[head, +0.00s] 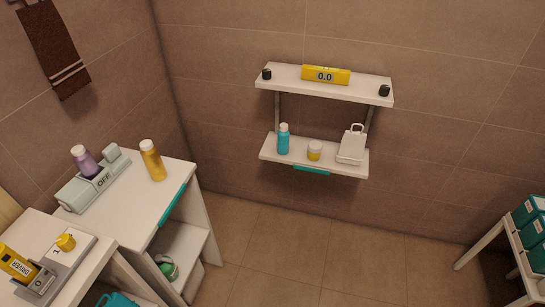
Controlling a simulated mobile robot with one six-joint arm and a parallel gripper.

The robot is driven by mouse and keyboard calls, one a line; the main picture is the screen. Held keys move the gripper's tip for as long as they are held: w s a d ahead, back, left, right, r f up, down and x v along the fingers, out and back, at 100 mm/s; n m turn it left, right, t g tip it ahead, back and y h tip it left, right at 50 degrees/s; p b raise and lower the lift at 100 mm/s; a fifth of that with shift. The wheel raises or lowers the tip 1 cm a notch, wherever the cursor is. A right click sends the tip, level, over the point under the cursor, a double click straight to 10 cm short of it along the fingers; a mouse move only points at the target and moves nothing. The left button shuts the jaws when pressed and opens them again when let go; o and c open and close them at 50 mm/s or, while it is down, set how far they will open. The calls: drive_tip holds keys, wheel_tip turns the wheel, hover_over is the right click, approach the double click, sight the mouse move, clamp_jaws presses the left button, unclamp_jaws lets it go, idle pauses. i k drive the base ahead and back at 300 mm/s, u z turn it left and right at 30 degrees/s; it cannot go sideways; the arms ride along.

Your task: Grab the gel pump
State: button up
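I cannot tell for certain which thing is the gel pump; no visible label names it. A white container with a raised loop-like top (352,146) stands at the right of the lower wall shelf (266,151). A teal bottle with a pale cap (283,139) stands upright at that shelf's left. A small yellow and white jar (315,150) is between them. On the left cabinet, a yellow bottle (153,161) stands upright, and a purple bottle with a white cap (84,160) is at a grey-green device marked OFF (101,180). My gripper is not in view.
The upper wall shelf (300,82) holds a yellow 0.0 display (326,75) and two black knobs. A nearer left counter (35,222) holds yellow and grey devices. Teal bins (531,228) sit on a rack at right. The middle floor (310,250) is clear.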

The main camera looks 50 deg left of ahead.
sight(171, 271)
drive_tip(key=u, duration=3.25)
drive_tip(key=i, duration=1.1)
drive_tip(key=u, duration=0.1)
drive_tip(key=k, duration=1.1)
drive_tip(key=z, duration=0.1)
